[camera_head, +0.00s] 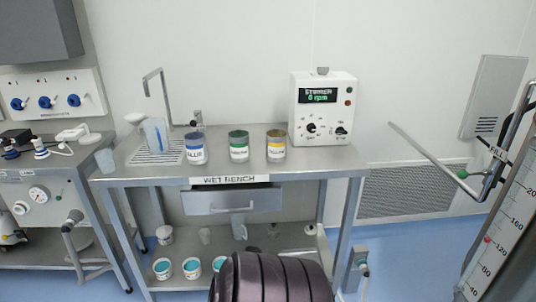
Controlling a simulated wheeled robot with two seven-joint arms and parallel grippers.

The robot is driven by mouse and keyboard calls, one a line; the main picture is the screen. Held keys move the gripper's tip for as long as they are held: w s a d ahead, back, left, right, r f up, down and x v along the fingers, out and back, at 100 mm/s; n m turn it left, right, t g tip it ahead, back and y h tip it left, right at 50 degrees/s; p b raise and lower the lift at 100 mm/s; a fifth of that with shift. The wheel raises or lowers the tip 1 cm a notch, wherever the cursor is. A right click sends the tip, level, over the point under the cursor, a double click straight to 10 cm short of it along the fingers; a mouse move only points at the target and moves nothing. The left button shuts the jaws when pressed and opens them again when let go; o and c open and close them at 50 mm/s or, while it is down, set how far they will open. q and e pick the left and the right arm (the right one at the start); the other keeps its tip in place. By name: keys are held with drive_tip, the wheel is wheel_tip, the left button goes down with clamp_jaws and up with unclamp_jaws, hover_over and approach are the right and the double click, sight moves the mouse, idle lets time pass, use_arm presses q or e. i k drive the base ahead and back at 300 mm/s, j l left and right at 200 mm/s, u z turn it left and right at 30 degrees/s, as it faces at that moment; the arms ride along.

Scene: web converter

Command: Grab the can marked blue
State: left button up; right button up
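The can marked blue (195,149) stands upright on the wet bench (330,161), left of the middle, with a blue band and a white label. A can with a green band (238,147) stands to its right, and a can with a yellow band (276,146) stands further right. The cans are apart from each other. Neither of my grippers is in view, so nothing shows of their hold.
A stirrer machine (322,108) stands at the bench's right end. A tap (158,96) and a clear jug (155,134) are left of the cans. A drawer (231,201) hangs under the bench. A metal bar (430,151) juts out at right. The bench front is clear.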

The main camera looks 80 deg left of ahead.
sight(195, 142)
drive_tip(key=u, duration=2.95)
